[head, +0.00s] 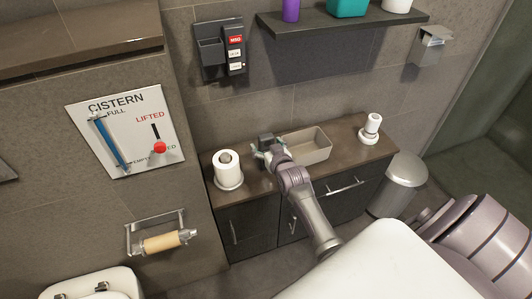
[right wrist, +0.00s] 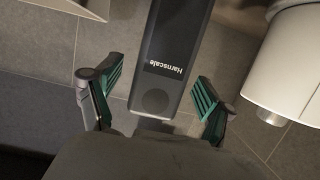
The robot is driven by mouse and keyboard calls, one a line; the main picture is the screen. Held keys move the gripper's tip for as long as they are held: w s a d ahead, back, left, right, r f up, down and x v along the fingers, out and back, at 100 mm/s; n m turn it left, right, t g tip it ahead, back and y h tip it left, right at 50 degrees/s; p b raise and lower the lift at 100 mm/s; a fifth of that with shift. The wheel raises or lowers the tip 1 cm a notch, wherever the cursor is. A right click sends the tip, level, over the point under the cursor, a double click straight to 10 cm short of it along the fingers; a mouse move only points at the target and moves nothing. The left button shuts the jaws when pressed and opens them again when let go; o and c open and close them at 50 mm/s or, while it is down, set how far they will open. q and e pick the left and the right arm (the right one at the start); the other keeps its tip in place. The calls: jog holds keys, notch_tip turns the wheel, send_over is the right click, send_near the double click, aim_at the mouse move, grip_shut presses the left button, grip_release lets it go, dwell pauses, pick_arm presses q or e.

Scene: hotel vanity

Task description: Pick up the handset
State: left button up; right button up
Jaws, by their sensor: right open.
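The handset (right wrist: 165,60) is a long dark grey bar with the word "Harnscale" and a round disc near its end. In the right wrist view it runs from the top edge down between my fingers, its far end out of frame. My right gripper (right wrist: 158,78) is open, with one teal finger on each side of the handset and visible gaps. In the head view my right gripper (head: 270,152) is over the counter, at a small dark block (head: 266,138) that seems to be the handset, mostly hidden. My left gripper is not in view.
A white roll on a holder (head: 228,172) stands close on the left, also in the right wrist view (right wrist: 290,65). A wall unit (head: 222,50) and shelf (head: 340,24) are above.

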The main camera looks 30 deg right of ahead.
jog(key=shift+w+d+f, duration=0.1)
jog(key=shift+w+f, duration=0.1)
jog(key=shift+w, duration=0.25)
jog(key=shift+r, duration=0.1)
jog(key=c, duration=1.4)
